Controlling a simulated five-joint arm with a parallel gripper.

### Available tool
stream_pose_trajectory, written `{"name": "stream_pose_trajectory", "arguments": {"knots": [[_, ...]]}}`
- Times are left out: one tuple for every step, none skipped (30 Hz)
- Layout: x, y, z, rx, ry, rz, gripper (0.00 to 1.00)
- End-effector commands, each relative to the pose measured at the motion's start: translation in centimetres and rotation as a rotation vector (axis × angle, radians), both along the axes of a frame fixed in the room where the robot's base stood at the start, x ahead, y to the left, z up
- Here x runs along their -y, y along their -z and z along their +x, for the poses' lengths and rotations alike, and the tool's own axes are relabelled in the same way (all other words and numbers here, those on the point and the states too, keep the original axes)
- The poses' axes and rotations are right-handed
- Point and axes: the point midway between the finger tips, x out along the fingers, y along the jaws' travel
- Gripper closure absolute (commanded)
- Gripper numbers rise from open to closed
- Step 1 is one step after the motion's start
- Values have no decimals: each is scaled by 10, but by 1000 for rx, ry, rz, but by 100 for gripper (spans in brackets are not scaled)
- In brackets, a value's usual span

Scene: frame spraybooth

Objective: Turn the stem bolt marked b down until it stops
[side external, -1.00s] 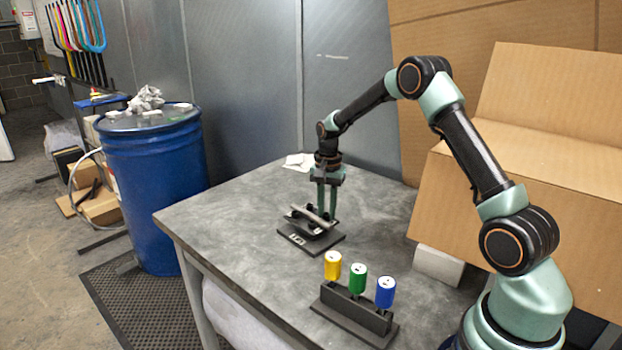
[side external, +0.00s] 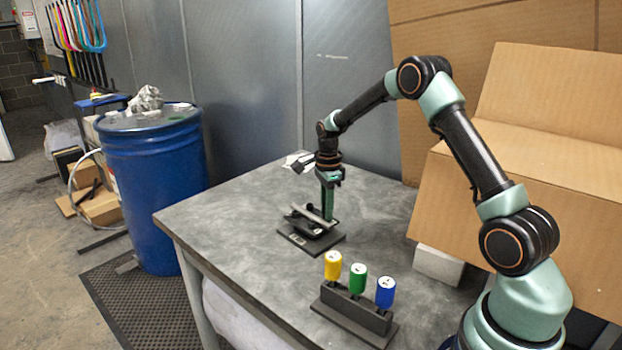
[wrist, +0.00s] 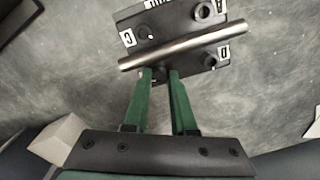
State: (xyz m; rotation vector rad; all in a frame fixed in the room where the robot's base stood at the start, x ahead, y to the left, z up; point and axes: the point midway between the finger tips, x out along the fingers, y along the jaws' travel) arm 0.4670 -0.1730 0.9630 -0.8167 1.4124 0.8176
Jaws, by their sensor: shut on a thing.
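A dark block with white letter tags (wrist: 182,18) is in the wrist view, with a silver bar (wrist: 185,46) lying across it. Tags C (wrist: 127,38), D (wrist: 223,50) and A (wrist: 218,5) show beside round bolt heads; no tag b is visible. My gripper (wrist: 160,74) is shut on a bolt at the block's near edge, just beside the bar. The fingers hide most of that bolt and its tag. In the side view my gripper (side external: 328,214) points straight down at the block, which sits on a dark base plate (side external: 300,242).
A rack (side external: 352,318) with yellow, green and blue capped pieces stands at the table's front. White paper (side external: 297,157) lies at the back. A cardboard box (side external: 535,170) stands at the right. The grey table (side external: 220,215) is clear to the left.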

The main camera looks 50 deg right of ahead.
Motion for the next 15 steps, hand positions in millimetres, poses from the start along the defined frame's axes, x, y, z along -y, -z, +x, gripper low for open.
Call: {"name": "stream_pose_trajectory", "arguments": {"knots": [[1, -2, 1, 5, 23, -2, 100], [1, -2, 1, 5, 37, -2, 100], [1, -2, 1, 5, 52, -2, 100], [1, -2, 1, 5, 63, -2, 100], [1, -3, 1, 5, 72, -2, 100], [1, -3, 1, 5, 83, -2, 100], [1, -3, 1, 5, 90, -2, 100], [1, -3, 1, 5, 97, -2, 100], [1, -3, 1, 5, 103, -2, 100], [1, -3, 1, 5, 107, -2, 100], [1, -3, 1, 5, 110, -2, 100], [1, -3, 1, 5, 113, -2, 100], [1, -3, 1, 5, 115, -2, 100], [1, -3, 1, 5, 117, -2, 100], [1, -3, 1, 5, 118, -2, 100]]}}
